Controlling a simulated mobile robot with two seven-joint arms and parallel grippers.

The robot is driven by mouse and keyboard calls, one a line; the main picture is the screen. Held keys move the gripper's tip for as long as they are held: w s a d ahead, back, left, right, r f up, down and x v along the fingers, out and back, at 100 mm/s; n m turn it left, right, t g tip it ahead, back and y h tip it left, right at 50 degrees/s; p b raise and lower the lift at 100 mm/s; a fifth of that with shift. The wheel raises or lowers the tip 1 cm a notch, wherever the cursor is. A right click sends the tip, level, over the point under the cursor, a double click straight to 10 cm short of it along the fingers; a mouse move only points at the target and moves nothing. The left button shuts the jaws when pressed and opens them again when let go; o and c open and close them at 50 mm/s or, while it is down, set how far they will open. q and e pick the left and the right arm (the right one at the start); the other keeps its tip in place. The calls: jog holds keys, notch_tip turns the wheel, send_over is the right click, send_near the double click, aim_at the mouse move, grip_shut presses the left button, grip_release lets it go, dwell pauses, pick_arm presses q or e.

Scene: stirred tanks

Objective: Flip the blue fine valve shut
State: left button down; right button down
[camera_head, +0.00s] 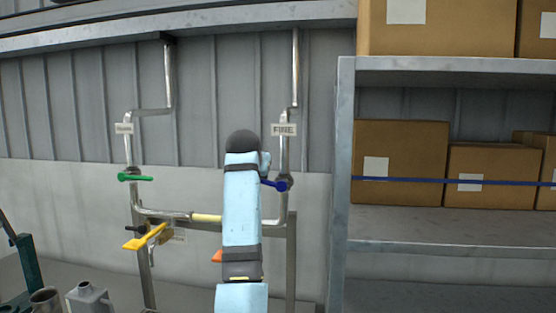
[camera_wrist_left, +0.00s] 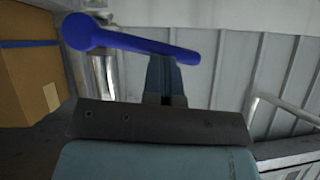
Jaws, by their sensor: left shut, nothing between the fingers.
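The blue fine valve handle (camera_head: 273,184) sits on the vertical pipe below the FINE label (camera_head: 284,130) in the head view. It points left, roughly level, across the pipe, and its left part is hidden behind my left arm. In the left wrist view the blue handle (camera_wrist_left: 135,42) runs from a round hub at upper left to a free end at upper middle. My left gripper (camera_wrist_left: 163,66) is shut and empty, its fingertips at the handle's free end; I cannot tell whether they touch. My arm mostly hides this gripper in the head view. My right gripper is not in view.
A green handle (camera_head: 135,178) is on the left pipe. A yellow handle (camera_head: 145,238) sits lower, by the crosswise pipe. An orange piece (camera_head: 217,256) shows beside my arm. A metal shelf (camera_head: 430,246) with cardboard boxes (camera_head: 400,150) stands to the right.

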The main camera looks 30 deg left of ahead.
pick_arm(q)
jog(key=shift+s+a+f+n+h, duration=0.1)
jog(key=shift+a+f+n+h, duration=0.35)
jog(key=shift+f+h, duration=0.3)
